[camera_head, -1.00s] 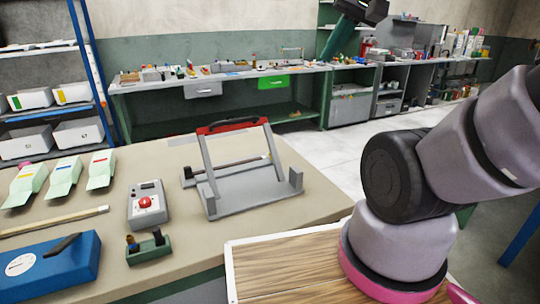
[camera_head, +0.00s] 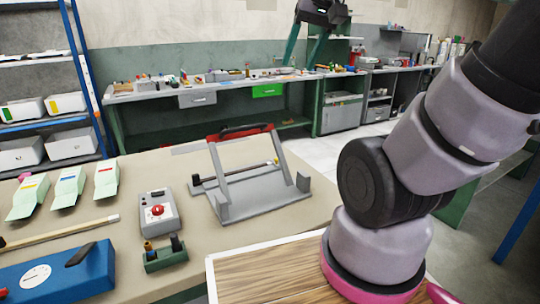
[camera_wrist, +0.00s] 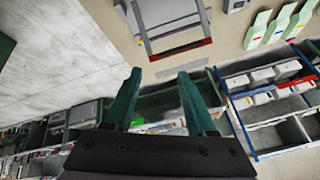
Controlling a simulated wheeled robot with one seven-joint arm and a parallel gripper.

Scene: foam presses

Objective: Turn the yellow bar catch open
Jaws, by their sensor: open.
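A grey press frame (camera_head: 262,205) stands on the beige bench in the head view, with a raised hinged arm, a red crossbar (camera_head: 240,132) and a black handle on top. A thin dark rod with a pale end lies across it behind the arm. The frame also shows upside down at the top of the wrist view (camera_wrist: 208,25). My gripper (camera_wrist: 158,73) is open and empty, its two green fingers apart, with the press beyond the fingertips.
On the bench are a grey control box with a red button (camera_head: 158,212), a green block with small posts (camera_head: 166,255), a blue box with a dial (camera_head: 60,275), a wooden stick (camera_head: 60,232) and pale green holders (camera_head: 69,187). A blue shelf rack stands at left.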

